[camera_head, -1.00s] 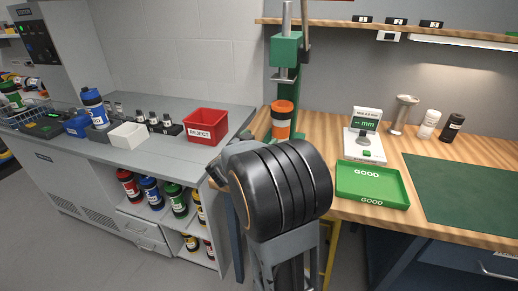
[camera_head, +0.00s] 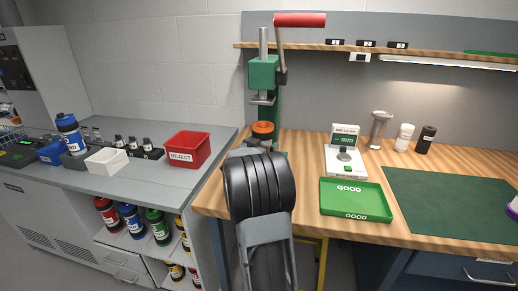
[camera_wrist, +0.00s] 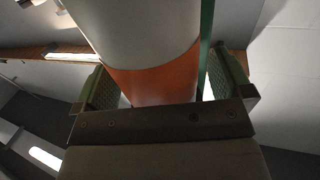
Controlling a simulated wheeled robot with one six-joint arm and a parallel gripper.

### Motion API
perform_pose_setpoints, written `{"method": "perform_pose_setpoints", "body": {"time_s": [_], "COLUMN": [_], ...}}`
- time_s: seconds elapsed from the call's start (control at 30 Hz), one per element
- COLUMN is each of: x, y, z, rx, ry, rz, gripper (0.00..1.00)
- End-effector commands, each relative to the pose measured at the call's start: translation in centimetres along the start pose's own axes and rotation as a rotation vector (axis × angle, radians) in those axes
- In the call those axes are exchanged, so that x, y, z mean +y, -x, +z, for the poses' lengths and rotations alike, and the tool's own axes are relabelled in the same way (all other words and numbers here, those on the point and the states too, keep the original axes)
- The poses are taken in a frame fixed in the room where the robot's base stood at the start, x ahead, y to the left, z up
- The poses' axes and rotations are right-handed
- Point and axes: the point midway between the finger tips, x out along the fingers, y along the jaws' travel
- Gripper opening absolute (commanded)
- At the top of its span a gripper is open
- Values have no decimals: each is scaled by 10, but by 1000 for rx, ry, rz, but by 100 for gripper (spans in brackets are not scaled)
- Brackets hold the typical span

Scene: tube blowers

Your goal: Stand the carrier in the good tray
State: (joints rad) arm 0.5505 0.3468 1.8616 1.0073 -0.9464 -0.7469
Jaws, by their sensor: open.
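An orange carrier (camera_head: 263,129) with a dark ring on top stands upright under the ram of the green press (camera_head: 263,75). My arm hides its lower part in the head view. In the wrist view the carrier's pale and orange body (camera_wrist: 155,78) fills the space between the two green-padded fingers of my gripper (camera_wrist: 166,84). The fingers are open on both sides of it; I cannot tell whether either touches it. The green good tray (camera_head: 356,213) lies on the wooden bench to the right of the press and looks empty.
A gauge on a white base (camera_head: 345,160) stands behind the tray. A red reject bin (camera_head: 187,150) and a blue carrier (camera_head: 70,135) stand on the grey counter at left. The press lever (camera_head: 300,20) is raised.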

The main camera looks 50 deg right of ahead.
Motion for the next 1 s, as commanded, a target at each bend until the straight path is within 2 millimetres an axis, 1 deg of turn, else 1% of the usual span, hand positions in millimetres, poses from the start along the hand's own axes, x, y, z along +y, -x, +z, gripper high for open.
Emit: {"method": "perform_pose_setpoints", "body": {"time_s": [0.13,0.37,1.0], "x": [0,0,0], "y": [-3,-3,-3], "z": [0,0,-1], "rx": [0,0,1], "ry": [0,0,-1], "rz": [0,-1,0], "gripper": [98,98,37]}}
